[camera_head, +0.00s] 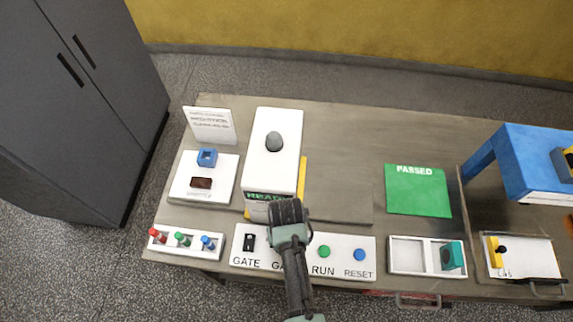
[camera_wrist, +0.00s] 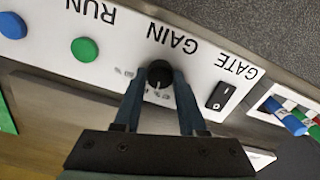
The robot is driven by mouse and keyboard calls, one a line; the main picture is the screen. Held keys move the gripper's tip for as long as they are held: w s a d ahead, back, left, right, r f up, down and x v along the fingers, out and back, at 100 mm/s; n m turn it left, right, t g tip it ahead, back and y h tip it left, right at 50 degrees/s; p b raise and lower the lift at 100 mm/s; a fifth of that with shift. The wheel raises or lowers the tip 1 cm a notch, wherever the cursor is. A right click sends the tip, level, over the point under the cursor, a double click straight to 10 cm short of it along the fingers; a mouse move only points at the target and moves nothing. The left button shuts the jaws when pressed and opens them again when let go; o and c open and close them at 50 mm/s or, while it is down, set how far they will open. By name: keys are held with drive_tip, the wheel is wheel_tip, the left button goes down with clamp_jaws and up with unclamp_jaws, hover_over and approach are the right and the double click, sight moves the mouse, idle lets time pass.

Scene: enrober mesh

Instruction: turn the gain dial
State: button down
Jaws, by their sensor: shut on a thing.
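The gain dial is a small black round knob (camera_wrist: 159,74) on the white control panel, under the word GAIN in the wrist view. My gripper (camera_wrist: 158,82) has its two fingers on either side of the knob and is shut on it. In the head view my gripper (camera_head: 288,215) comes down over the panel (camera_head: 340,243) and hides the dial and part of its label. Small marks show around the knob in the wrist view, too small to read.
A black GATE switch (camera_head: 249,242) sits left of the dial; a green RUN button (camera_head: 324,251) and blue RESET button (camera_head: 359,255) sit right. A white machine with a READY display (camera_head: 277,150) stands just behind. A green PASSED mat (camera_head: 417,192) lies to the right.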

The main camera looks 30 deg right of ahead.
drive_tip(key=shift+n, duration=1)
drive_tip(key=shift+c, duration=2.3)
unclamp_jaws()
wheel_tip(320, 180, up, 13)
drive_tip(key=b, duration=0.1)
